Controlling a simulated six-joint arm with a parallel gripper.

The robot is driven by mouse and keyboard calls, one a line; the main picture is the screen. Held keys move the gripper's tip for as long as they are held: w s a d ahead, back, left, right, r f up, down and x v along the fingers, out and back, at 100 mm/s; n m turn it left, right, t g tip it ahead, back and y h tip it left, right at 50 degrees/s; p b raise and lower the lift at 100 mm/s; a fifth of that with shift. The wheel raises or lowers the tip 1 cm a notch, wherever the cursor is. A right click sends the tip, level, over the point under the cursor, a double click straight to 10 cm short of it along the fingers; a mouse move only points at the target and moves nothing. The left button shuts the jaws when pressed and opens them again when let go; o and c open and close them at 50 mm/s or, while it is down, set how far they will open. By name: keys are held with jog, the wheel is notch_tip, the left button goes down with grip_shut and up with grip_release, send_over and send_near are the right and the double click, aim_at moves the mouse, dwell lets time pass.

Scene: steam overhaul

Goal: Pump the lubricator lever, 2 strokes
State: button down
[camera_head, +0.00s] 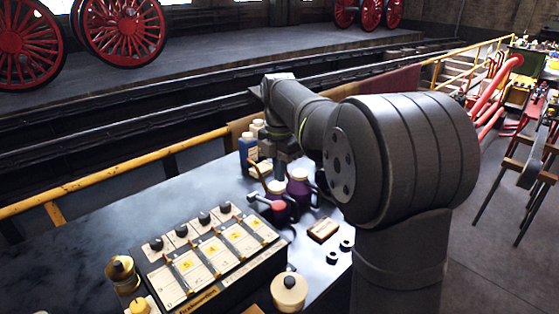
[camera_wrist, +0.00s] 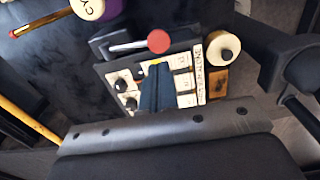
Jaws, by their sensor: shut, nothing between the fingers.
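The lever with a red ball knob (camera_head: 279,205) stands on the bench beyond the panel box, near the bottles, in the head view. In the wrist view its red knob (camera_wrist: 158,41) sits at the upper middle, with a pale metal rod (camera_wrist: 128,47) running left from it over a dark block. My gripper (camera_wrist: 157,70) is shut and empty, its dark fingers together just below the knob in that picture. I see a gap between fingers and knob there, but cannot tell the depth between them. In the head view my arm partly hides the gripper among the bottles.
A panel box (camera_head: 215,250) with black knobs and sliders fills the bench front. Purple bottles (camera_head: 299,188) and a blue bottle (camera_head: 247,150) stand close behind the lever. A cream round pot (camera_head: 289,291) and a small wooden block (camera_head: 323,230) lie nearby. The left bench surface is clear.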

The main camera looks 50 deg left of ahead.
notch_tip(320, 180, down, 8)
dwell(0.5)
jog(key=shift+d+f+y, duration=0.4)
jog(key=shift+f+y, duration=0.2)
jog(key=shift+f, duration=0.05)
jog(key=f, duration=0.2)
jog(key=d+f, duration=0.1)
jog(key=f, duration=0.1)
jog(key=shift+d, duration=0.15)
notch_tip(320, 180, up, 14)
send_over(281, 206)
jog(key=d, duration=0.6)
jog(key=shift+d+f, duration=0.1)
dwell(1.8)
